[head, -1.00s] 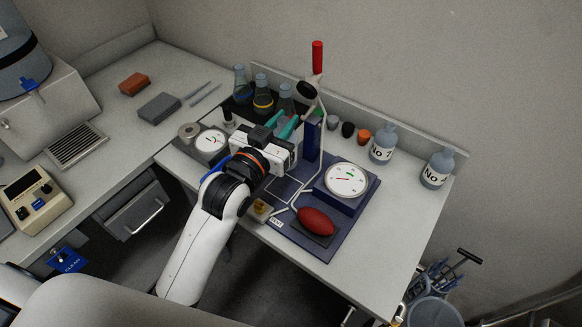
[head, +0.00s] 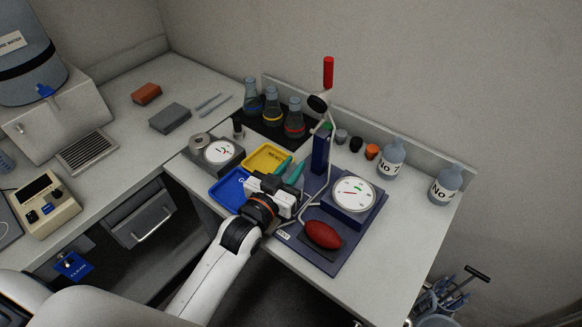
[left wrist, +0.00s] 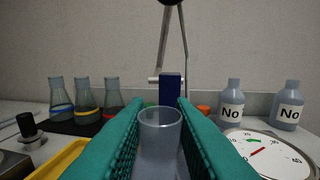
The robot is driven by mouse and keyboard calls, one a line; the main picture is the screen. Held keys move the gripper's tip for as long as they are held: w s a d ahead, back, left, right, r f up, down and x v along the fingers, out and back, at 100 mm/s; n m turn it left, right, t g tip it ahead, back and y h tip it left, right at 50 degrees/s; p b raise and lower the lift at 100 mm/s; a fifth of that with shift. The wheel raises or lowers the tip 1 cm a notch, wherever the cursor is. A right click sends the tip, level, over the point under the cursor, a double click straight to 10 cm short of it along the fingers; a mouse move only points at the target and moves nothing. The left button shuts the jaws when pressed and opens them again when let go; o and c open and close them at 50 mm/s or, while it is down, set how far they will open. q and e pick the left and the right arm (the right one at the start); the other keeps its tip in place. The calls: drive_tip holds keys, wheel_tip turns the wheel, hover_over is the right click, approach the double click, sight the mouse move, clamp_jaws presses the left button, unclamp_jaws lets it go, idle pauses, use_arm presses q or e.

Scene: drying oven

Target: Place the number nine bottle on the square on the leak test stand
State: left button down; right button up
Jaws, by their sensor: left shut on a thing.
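My left gripper (head: 290,171) is shut on a translucent grey, open-mouthed vessel (left wrist: 160,128), held upright between the teal fingers in the left wrist view. Its label is not visible, and the gripper hides it in the head view. The leak test stand (head: 349,246) has a dark blue base, a blue post (head: 320,153), a red-handled lever (head: 328,72), a round gauge (head: 354,194) and a red bulb (head: 323,235). The gripper is at the left side of the stand, left of the post. The square is not clearly visible. My right gripper is not in view.
Two labelled bottles, one (head: 392,160) nearer the post and one (head: 445,187) farther right, stand along the back; their numbers are not clear. A yellow tray (head: 262,157), a blue tray (head: 226,192) and flasks (head: 272,108) lie left. The table's front right is clear.

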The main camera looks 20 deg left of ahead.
use_arm(q)
drive_tip(key=c, duration=1.3)
unclamp_jaws()
drive_tip(key=shift+o, duration=0.3)
drive_tip(key=shift+r, duration=0.15)
drive_tip(key=b+v, duration=0.2)
drive_tip(key=v, duration=1)
